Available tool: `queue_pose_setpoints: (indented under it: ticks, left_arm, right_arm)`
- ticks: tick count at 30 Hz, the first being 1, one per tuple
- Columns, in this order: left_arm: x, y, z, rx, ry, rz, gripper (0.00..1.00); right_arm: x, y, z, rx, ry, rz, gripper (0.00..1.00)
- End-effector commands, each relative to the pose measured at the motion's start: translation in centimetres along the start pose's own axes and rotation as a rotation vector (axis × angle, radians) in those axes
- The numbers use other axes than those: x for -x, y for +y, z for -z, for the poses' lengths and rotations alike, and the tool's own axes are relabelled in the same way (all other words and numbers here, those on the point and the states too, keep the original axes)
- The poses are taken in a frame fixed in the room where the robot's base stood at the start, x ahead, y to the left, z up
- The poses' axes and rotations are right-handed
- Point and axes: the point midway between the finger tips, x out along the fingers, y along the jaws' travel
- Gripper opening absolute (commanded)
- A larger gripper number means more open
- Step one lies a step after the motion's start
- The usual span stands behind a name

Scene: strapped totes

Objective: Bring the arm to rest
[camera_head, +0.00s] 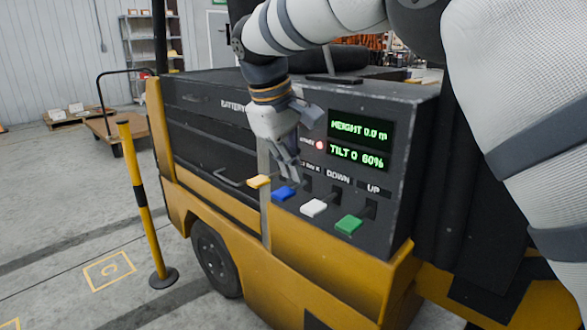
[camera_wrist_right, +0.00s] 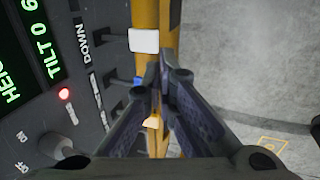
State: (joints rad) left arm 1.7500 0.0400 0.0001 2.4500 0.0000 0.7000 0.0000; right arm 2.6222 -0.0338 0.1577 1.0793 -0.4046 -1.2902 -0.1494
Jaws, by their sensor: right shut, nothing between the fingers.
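My right arm reaches in from the upper right in the head view. Its gripper (camera_head: 290,172) hangs at the forklift's control panel (camera_head: 398,130), just above the yellow and blue levers. In the right wrist view the fingers of the gripper (camera_wrist_right: 160,75) are together with nothing between them. The yellow lever (camera_wrist_right: 152,123) shows behind the fingers, and the white lever (camera_wrist_right: 144,40) is ahead of them. The blue lever (camera_head: 284,193) and the green lever (camera_head: 349,224) also show in the head view. I cannot tell whether the fingers touch a lever. My left gripper is not in view.
The panel's display (camera_head: 360,142) reads height 0.0 m and tilt 60%, with a red light lit beside it. A yellow post (camera_head: 143,200) stands on the floor at left. A flat cart (camera_head: 118,126) is behind it. Open floor lies at left.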

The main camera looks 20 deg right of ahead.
Motion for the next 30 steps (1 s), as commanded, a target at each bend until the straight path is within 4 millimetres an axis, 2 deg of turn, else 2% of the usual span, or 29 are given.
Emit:
queue_pose_setpoints:
  ticks: [16,18,20,23,24,25,27,29,30]
  left_arm:
    - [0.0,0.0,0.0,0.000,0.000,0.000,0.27]
    - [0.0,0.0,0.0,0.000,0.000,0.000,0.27]
    - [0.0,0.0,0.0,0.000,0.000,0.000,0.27]
    - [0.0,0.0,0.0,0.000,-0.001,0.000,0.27]
    - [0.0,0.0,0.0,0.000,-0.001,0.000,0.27]
    - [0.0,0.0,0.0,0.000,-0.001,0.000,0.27]
    - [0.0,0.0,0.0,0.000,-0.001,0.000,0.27]
    - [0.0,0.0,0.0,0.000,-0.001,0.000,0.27]
    - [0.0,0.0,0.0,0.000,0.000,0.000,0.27]
  right_arm:
    - [-0.1,0.0,0.0,0.000,0.000,0.000,0.00]
    - [-1.1,-0.5,0.0,0.006,-0.004,0.010,0.00]
    - [-3.8,-1.7,0.0,0.017,-0.012,0.037,0.00]
    - [-11.5,-5.6,-1.0,0.035,-0.027,0.117,0.00]
    - [-15.0,-7.7,-1.9,0.033,-0.033,0.158,0.00]
    - [-17.4,-9.3,-2.9,0.030,-0.038,0.188,0.00]
    - [-22.6,-13.0,-5.8,0.008,-0.052,0.255,0.00]
    - [-26.5,-16.2,-9.1,-0.025,-0.069,0.308,0.00]
    - [-28.7,-18.3,-11.7,-0.053,-0.082,0.341,0.00]
